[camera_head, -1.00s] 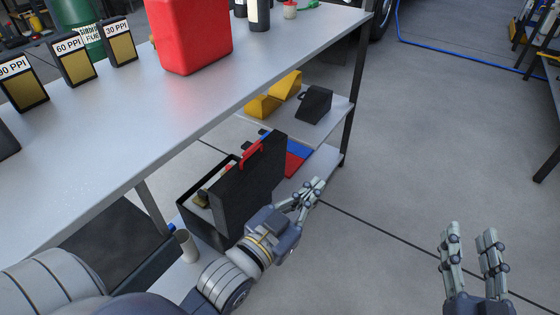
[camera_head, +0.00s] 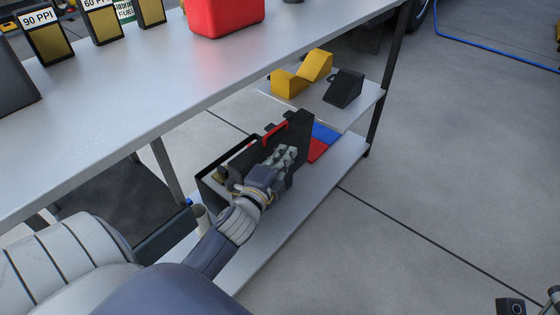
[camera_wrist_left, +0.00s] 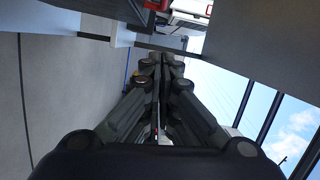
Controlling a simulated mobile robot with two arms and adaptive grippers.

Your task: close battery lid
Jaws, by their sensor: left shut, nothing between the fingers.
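The battery box (camera_head: 207,186) is a black open case on the lower shelf under the bench. Its black lid (camera_head: 301,124) stands up on its right side, with a red handle (camera_head: 275,129). Pale items show inside the box. My left gripper (camera_head: 289,152) is shut and empty, in front of the lid, and hides part of the lid and box. I cannot tell whether it touches the lid. In the left wrist view its fingers (camera_wrist_left: 160,60) lie close together. Only small parts of my right gripper (camera_head: 530,300) show at the bottom right corner.
The bench top (camera_head: 150,95) overhangs the shelf, with a red container (camera_head: 226,15) on it. Yellow chocks (camera_head: 300,78) and a black chock (camera_head: 344,88) sit on a middle shelf. Blue and red flat items (camera_head: 322,140) lie behind the lid.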

